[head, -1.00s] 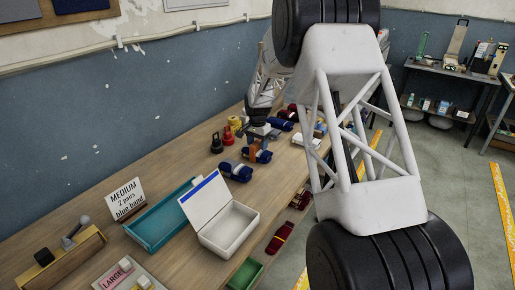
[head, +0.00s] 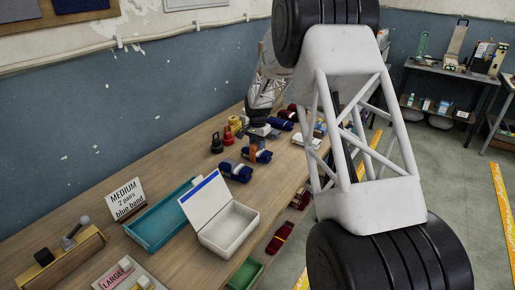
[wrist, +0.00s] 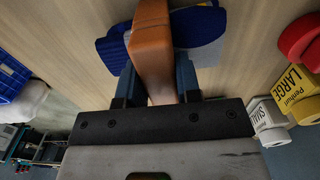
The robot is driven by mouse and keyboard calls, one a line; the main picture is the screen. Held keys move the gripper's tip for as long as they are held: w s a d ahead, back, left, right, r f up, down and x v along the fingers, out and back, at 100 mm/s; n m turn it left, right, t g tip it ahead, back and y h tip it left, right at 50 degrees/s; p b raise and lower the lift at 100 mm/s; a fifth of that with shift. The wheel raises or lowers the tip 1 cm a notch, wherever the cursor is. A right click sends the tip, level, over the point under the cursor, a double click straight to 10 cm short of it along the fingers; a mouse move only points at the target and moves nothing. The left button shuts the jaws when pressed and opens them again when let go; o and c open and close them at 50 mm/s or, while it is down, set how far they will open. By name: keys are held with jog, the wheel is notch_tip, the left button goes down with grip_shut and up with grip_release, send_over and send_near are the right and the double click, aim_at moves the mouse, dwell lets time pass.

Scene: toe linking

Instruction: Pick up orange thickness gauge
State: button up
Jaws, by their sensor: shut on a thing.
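The orange thickness gauge (wrist: 152,45) is a smooth orange block. In the wrist view it stands between the two blue fingers of my gripper (wrist: 158,75), which are shut on it. A dark blue rolled bundle (wrist: 200,28) lies behind it. In the head view the gauge (head: 253,149) is a small orange patch just under my gripper (head: 257,137), at the blue bundle (head: 262,156) on the bench. I cannot tell whether the gauge touches the bundle or the bench.
Another blue bundle (head: 236,171), a black weight-like object (head: 216,144) and red and yellow ones stand nearby. A teal tray (head: 160,226) and an open white box (head: 228,224) are nearer. My arm hides the bench's right side.

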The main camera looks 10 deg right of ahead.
jog(key=shift+c, duration=0.6)
jog(key=shift+r, duration=5.25)
notch_tip(320, 180, up, 7)
jog(key=shift+s+a, duration=0.1)
jog(key=s+a+f, duration=0.6)
jog(key=s+a, duration=0.4)
jog(key=shift+s+a+f, duration=0.25)
jog(key=shift+f, duration=0.2)
